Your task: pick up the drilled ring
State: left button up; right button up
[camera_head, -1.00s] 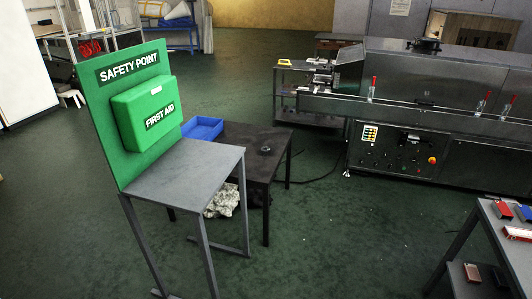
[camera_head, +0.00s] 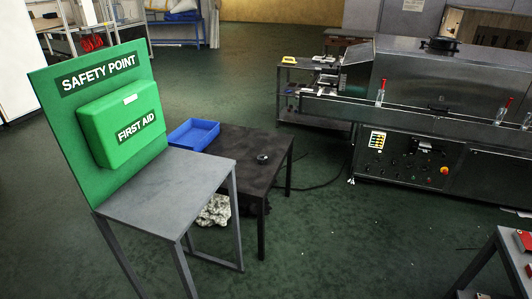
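A small dark ring-shaped part (camera_head: 263,157) lies on the dark low table (camera_head: 240,142), right of the blue tray. It looks like the drilled ring, but it is too small in view to make out any holes. It lies flat and apart from the tray. Neither of my grippers shows in the head view.
A grey stand (camera_head: 165,190) with a green first aid panel (camera_head: 95,95) stands in front of the table's left part. A blue tray (camera_head: 194,134) sits on the table. The tunnel dryer (camera_head: 430,110) stands behind right. Another table (camera_head: 512,262) is at lower right.

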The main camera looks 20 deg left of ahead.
aim_at(262, 158)
jog(key=i+l, duration=0.15)
jog(key=i, duration=0.4)
jog(key=i+l+u, duration=0.1)
jog(key=i, duration=0.45)
jog(key=i+l, duration=0.2)
jog(key=i, duration=0.35)
